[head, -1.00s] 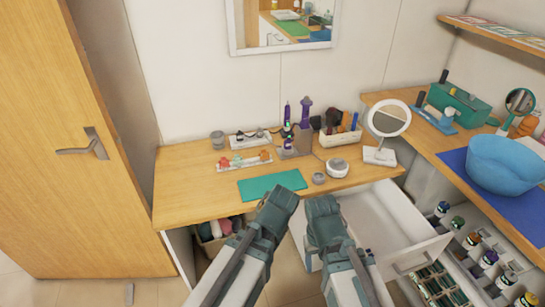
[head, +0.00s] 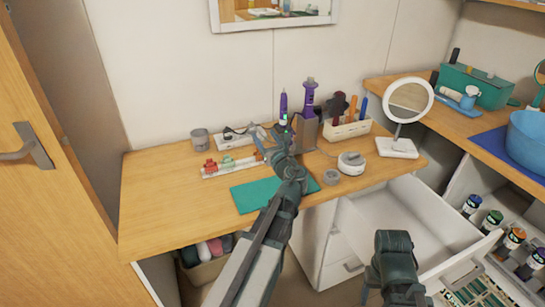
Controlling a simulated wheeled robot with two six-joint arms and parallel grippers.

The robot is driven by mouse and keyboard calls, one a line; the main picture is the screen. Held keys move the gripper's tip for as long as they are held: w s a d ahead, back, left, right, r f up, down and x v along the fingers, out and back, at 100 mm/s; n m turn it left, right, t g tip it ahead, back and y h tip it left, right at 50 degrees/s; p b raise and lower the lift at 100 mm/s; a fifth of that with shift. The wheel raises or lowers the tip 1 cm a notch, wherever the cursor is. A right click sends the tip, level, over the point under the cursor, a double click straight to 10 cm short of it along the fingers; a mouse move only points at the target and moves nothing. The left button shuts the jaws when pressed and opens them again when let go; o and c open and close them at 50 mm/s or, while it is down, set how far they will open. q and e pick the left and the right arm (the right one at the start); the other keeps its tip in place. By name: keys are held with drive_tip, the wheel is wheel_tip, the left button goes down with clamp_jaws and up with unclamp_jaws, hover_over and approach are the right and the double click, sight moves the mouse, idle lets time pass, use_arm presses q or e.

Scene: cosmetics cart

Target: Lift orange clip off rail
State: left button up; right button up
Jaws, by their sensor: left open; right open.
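The white rail (head: 235,169) lies on the wooden desk, left of its middle. A red-orange clip (head: 210,165) sits at its left end, with a pale green clip (head: 228,162) beside it. Another small orange clip (head: 259,156) is at the rail's right end, partly hidden by my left gripper. My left gripper (head: 273,138) is open, with its fingers just right of and above that end. I cannot tell whether it touches the clip. My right gripper (head: 393,240) is open and empty, low in front of the open drawer.
A teal mat (head: 252,197) lies in front of the rail, partly under my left arm. Purple styling tools (head: 309,97) stand in a holder behind my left gripper. A brush box (head: 346,130), a white puck (head: 351,163) and a round mirror (head: 409,101) stand to the right. The white drawer (head: 415,215) is open.

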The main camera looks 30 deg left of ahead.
sight(264, 166)
use_arm(q)
wheel_tip(264, 166, down, 9)
drive_tip(key=b, duration=0.8)
drive_tip(key=shift+r+b, duration=0.15)
drive_tip(key=shift+b, duration=0.15)
drive_tip(key=shift+w+a+r+p, duration=0.3)
drive_tip(key=shift+a+r, duration=0.05)
drive_tip(key=shift+r, duration=0.1)
drive_tip(key=shift+w+a+f, duration=0.1)
drive_tip(key=shift+a, duration=0.1)
drive_tip(key=x, duration=0.6)
drive_tip(key=shift+w+a, duration=0.1)
clamp_jaws()
